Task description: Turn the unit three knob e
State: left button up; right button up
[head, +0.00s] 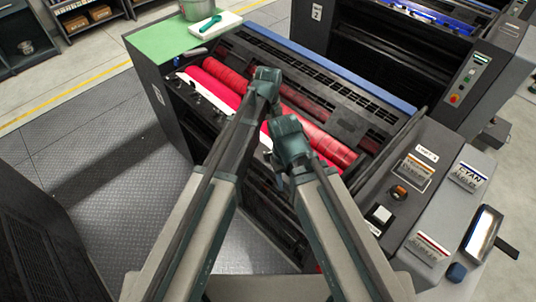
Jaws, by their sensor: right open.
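The near ink unit has red rollers (225,75) in its open top. A pale strip with small dark knobs (201,94) runs along the rollers' near side; the letters are too small to read, so I cannot tell which is knob e. My arms hide part of this row. My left gripper (266,78) is over the rollers; its fingers do not show clearly. My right gripper (283,163) is open and empty above the near edge of the rollers, at the knob row's right part. I cannot tell whether it touches anything.
A green top (160,40) holds a pot (198,9) and a white board with a teal tool. Unit 2 (400,50) stands behind. Floor at left is clear.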

aim_at(268, 153)
pick_arm(q)
notch_tip(268, 153, down, 10)
jog(key=b, duration=0.9)
jog(key=shift+f, duration=0.1)
jog(key=shift+c, duration=0.3)
grip_shut()
